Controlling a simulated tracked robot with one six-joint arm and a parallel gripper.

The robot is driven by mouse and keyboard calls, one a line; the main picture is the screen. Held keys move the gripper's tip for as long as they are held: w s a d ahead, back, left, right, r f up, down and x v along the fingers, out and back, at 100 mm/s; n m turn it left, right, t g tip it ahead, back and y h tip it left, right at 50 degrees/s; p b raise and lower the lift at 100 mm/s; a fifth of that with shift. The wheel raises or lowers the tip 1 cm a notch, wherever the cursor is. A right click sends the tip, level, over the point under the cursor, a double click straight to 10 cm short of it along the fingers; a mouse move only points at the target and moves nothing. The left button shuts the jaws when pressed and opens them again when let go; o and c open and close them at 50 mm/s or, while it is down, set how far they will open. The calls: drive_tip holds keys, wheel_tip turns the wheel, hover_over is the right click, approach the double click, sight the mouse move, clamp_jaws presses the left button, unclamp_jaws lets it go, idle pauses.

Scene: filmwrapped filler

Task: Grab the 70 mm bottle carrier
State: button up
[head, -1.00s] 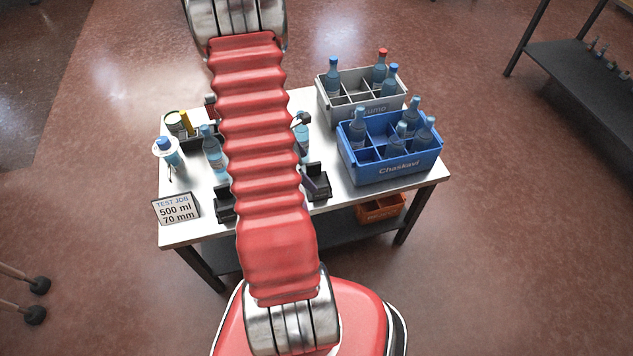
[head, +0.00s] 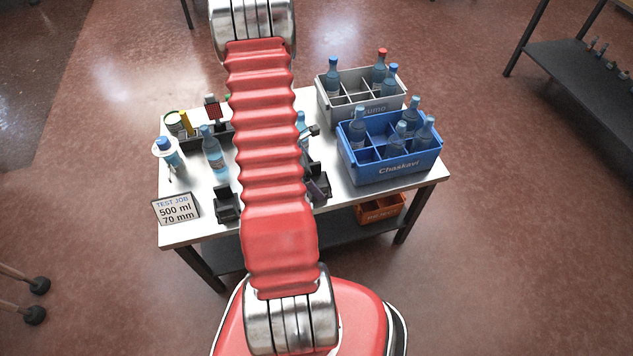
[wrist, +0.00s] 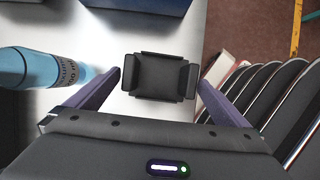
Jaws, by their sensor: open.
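A black bottle carrier (wrist: 158,75), squarish with raised side walls, sits on the white table between my fingers in the wrist view. In the head view it appears to be the black carrier (head: 317,180) right of my arm; another black carrier (head: 228,204) stands left of my arm. I cannot read a size on either. My gripper (wrist: 159,80) is open, one purple finger on each side of the carrier, with a gap visible on the left; contact on the right is unclear. In the head view my arm hides most of the gripper.
A blue bottle (wrist: 40,68) stands close to my left finger in the wrist view. A blue crate (head: 392,168) and a grey crate (head: 365,108) hold bottles at the table's right. A sign (head: 176,208) reads "TEST JOB 500 ml 70 mm". Another bottle (head: 214,155) stands left of my arm.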

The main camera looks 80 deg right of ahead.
sight(316, 180)
drive_tip(key=shift+x, duration=1.55)
drive_tip(key=shift+c, duration=0.5)
drive_tip(key=c, duration=1)
drive_tip(key=shift+r, duration=0.1)
drive_tip(key=shift+r, duration=4.95)
